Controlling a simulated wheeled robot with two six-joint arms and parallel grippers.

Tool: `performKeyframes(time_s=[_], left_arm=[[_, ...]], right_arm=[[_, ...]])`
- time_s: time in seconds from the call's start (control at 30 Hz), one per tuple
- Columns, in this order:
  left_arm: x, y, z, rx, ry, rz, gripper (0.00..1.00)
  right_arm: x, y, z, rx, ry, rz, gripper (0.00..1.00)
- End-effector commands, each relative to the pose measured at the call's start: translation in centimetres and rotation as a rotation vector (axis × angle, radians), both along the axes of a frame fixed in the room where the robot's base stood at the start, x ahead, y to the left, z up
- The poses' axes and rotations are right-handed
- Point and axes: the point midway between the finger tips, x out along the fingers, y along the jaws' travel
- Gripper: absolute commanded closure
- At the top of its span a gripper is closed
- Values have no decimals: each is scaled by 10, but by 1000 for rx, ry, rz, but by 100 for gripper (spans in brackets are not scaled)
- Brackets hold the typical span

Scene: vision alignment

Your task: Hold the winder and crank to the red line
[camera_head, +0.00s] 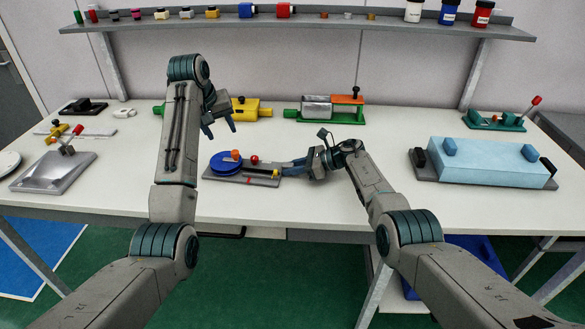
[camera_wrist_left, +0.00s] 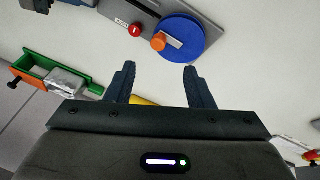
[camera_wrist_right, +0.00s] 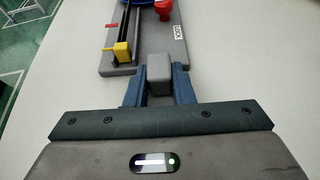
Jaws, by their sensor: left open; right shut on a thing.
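The winder's grey base (camera_head: 213,176) lies flat on the table, with a blue disc (camera_head: 226,161) at its left end and an orange crank knob (camera_head: 235,155) on the disc. A red knob (camera_head: 255,159) beside a LOCK label stands near the disc. A yellow slider (camera_wrist_right: 122,50) sits near the right end of a dark slot; the red line (camera_head: 248,181) is farther left. My right gripper (camera_wrist_right: 158,78) is shut on the grey block (camera_wrist_right: 159,68) at the base's right end. My left gripper (camera_head: 219,129) is open and empty, behind and above the disc.
Behind the winder stand a yellow device (camera_head: 246,109) and a green fixture (camera_head: 345,118) with a silver block. A light blue box (camera_head: 485,163) is at right, a grey plate (camera_head: 50,175) at left. The table in front of the winder is clear.

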Motion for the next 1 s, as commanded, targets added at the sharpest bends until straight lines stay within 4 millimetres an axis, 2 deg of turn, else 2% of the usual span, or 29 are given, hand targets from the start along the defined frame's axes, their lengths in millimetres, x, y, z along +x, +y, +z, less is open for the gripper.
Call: performKeyframes(time_s=[0.2, 0.4, 0.67, 1.0], left_arm=[[-4, -1, 2, 132, -66, -323, 52], [-5, -1, 3, 202, -98, -489, 52], [-1, -3, -10, 217, -103, -530, 52], [16, -10, -55, 216, -102, -528, 52]], right_arm=[[0, 0, 0, -1, 0, 0, 100], [0, 0, 0, -1, 0, 0, 100], [0, 0, 0, -1, 0, 0, 100], [0, 0, 0, -1, 0, 0, 100]])
